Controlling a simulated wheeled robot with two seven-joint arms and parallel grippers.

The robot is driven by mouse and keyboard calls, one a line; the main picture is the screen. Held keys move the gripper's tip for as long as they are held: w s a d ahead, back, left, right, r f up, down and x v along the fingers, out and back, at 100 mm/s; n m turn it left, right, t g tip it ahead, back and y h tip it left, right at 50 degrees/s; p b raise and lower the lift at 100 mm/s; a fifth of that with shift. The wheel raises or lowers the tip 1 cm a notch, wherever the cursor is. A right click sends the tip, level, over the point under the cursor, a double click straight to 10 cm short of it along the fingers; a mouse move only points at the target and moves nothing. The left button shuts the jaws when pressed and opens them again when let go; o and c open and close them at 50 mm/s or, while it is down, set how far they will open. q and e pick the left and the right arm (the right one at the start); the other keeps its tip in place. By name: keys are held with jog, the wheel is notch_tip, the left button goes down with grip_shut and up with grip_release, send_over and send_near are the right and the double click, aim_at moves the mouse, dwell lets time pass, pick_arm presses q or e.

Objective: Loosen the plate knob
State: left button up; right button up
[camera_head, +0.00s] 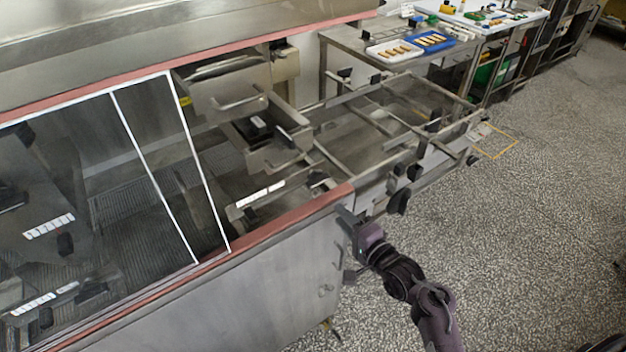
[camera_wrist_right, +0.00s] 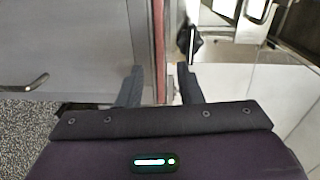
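My right gripper (camera_head: 348,243) is at the near corner of the steel machine, beside its end panel. It is open, and in the right wrist view its two dark fingers (camera_wrist_right: 160,78) stand apart with nothing held between them. Several black knobs (camera_head: 397,201) sit along the side of the conveyor frame, up and right of the gripper. I cannot tell which is the plate knob. A black knob-like part (camera_wrist_right: 190,40) shows in the right wrist view, ahead of the right-hand finger and apart from it. My left gripper is not in view.
The machine's red-edged rim (camera_head: 290,218) runs next to the gripper, with a door handle (camera_head: 340,255) on the panel below. The mesh conveyor frame (camera_head: 440,140) extends to the right. A table with white and blue trays (camera_head: 395,52) stands behind. The speckled floor (camera_head: 530,240) is open at right.

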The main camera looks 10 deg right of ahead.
send_near(321, 183)
jog(key=shift+t+y, duration=0.3)
jog(key=p+x, duration=0.1)
jog(key=x, duration=0.6)
jog(key=shift+f+p, duration=0.15)
jog(key=shift+p, duration=0.2)
jog(key=shift+w+a+f, duration=0.1)
jog(key=shift+w+a, duration=0.1)
jog(key=shift+w, duration=0.5)
grip_shut()
